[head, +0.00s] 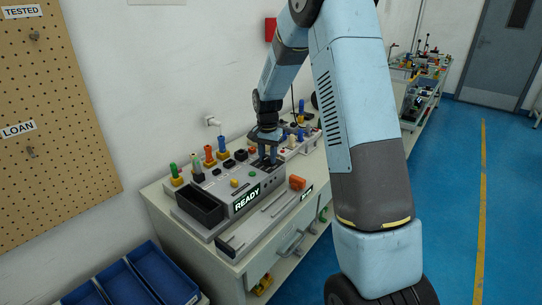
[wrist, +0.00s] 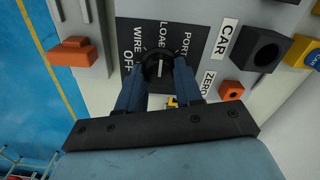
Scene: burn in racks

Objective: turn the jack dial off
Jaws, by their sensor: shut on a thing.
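The jack dial (wrist: 159,70) is a round black knob with a white line on a dark plate (wrist: 127,38) marked PORT, LOAD, WIRE and OFF. In the wrist view its white line runs roughly up and down the picture, towards the LOAD word; OFF is to the left of the dial. My gripper (wrist: 158,78) has its blue fingers on both sides of the dial and is shut on it. In the head view my gripper (head: 268,155) reaches down to the grey bench unit and hides the dial.
The unit's screen (head: 247,199) reads READY. A black socket block (wrist: 264,50) and an orange button (wrist: 231,90) lie right of the dial. An orange block (head: 297,183) sits on the front rail. Colored plugs (head: 209,155) stand behind; a black bin (head: 199,207) is left.

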